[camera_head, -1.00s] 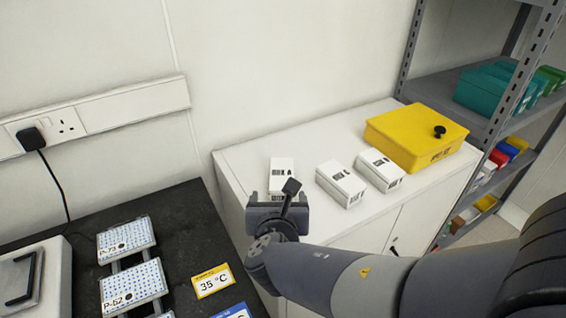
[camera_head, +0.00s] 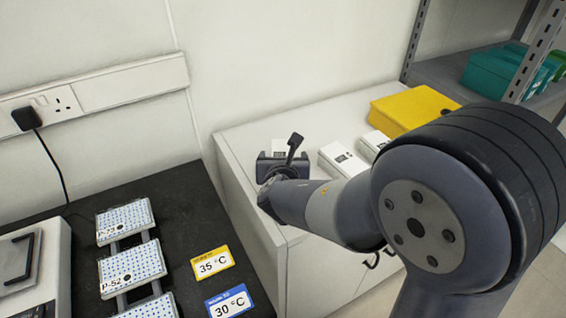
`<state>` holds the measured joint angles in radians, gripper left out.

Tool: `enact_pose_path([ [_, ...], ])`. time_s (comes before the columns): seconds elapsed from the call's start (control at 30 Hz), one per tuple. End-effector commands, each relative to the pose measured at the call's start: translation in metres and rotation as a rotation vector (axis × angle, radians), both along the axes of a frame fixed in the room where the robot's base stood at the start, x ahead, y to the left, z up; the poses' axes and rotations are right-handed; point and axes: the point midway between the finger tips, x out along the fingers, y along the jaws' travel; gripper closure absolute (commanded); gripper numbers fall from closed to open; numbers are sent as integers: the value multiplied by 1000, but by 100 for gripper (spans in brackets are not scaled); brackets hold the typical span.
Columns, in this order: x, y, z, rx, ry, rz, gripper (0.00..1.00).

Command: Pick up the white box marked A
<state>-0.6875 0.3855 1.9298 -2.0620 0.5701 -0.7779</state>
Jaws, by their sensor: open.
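Several white boxes stand on the white cabinet (camera_head: 235,155). The left white box (camera_head: 280,145) shows only its upper part behind my gripper (camera_head: 284,160). The middle white box (camera_head: 340,158) and the right white box (camera_head: 373,144) are to the right, both partly covered by my arm. The letters on the boxes are too small or hidden to read, so I cannot tell which is marked A. My gripper is open, over the front of the left box. Its fingers hide the box's lower part, and I cannot tell whether they touch it.
A yellow case (camera_head: 410,107) stands at the cabinet's back right, beside a metal shelf with teal boxes (camera_head: 494,74). On the left, a black bench (camera_head: 185,205) holds blue-dotted racks (camera_head: 128,222) and temperature cards (camera_head: 212,262). The cabinet top behind the boxes is clear.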

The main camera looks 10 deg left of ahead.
Motion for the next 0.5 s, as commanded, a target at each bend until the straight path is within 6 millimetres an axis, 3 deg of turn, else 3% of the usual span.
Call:
enact_pose_path([
  [0.27, 3, 1, -1, 1, -1, 1, 20],
  [0.5, 3, 1, -1, 1, -1, 1, 39],
])
